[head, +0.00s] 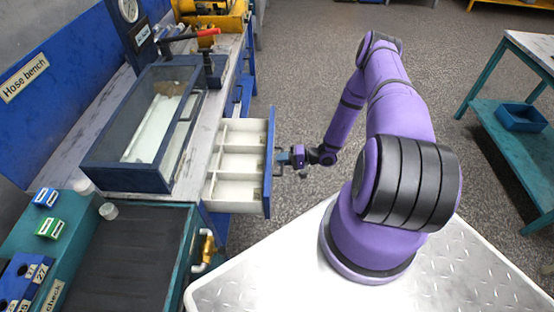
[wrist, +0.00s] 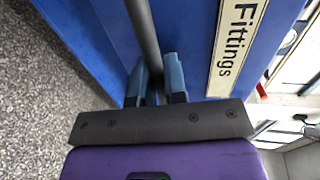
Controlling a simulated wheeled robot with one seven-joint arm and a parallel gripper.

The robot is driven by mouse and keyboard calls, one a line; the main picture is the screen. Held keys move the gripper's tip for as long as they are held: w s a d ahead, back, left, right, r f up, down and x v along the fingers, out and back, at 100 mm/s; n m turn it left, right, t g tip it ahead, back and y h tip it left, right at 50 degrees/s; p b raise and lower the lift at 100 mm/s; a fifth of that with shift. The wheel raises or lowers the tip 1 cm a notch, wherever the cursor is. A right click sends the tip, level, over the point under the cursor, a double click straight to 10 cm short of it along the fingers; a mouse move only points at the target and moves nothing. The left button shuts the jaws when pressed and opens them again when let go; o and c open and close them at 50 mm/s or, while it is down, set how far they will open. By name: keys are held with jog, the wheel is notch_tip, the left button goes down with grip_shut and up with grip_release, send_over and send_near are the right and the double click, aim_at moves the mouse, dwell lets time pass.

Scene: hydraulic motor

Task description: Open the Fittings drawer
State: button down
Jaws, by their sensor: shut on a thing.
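The Fittings drawer (head: 268,165) stands pulled out from under the bench, with a blue front and a white inside split into several compartments that look empty. In the wrist view its blue front (wrist: 100,40) carries a label reading "Fittings" (wrist: 236,45). A dark bar handle (wrist: 143,32) runs along the front. My gripper (head: 284,158) is at the drawer's front, on the outer side. In the wrist view my gripper (wrist: 160,82) has its two blue-grey fingers closed around the handle bar. Part of the handle is hidden between the fingers.
A blue-framed glass tank (head: 150,125) stands on the bench above the drawer. Grey floor (head: 300,60) is open beyond the drawer. A teal table (head: 510,150) stands at the right.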

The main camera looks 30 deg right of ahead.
jog(key=c, duration=1.2)
grip_release()
jog(key=shift+d, duration=0.1)
jog(key=v, duration=1)
jog(key=shift+s+d, duration=0.2)
